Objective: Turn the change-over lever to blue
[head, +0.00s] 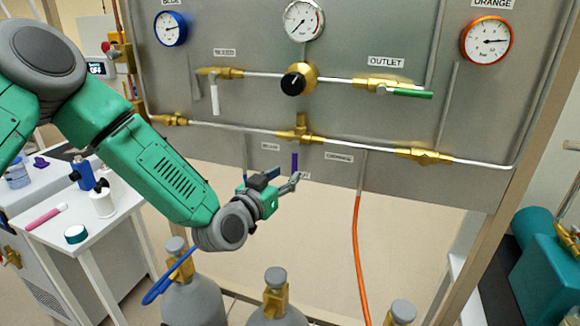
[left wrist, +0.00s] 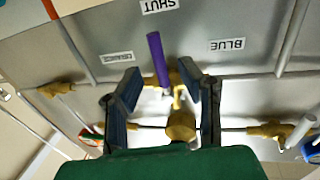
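The change-over lever is a purple handle (head: 295,162) that hangs down from a brass valve (head: 299,130) in the lower pipe of the grey panel. In the left wrist view the purple lever (left wrist: 158,60) points at the SHUT label (left wrist: 158,5), with the BLUE label (left wrist: 228,45) on its right and the ORANGE label (left wrist: 119,57) on its left. My left gripper (head: 281,180) is open just below and beside the lever. In the left wrist view its fingers (left wrist: 165,88) stand apart on either side of the lever and valve, with gaps visible. My right gripper is not in view.
Above are a black-knobbed regulator (head: 298,79), a white-handled bleed valve (head: 214,98) and a green-handled outlet valve (head: 408,93). An orange hose (head: 357,250) hangs right of the lever. Gas cylinders (head: 192,300) stand below. A white side table (head: 110,215) is at left.

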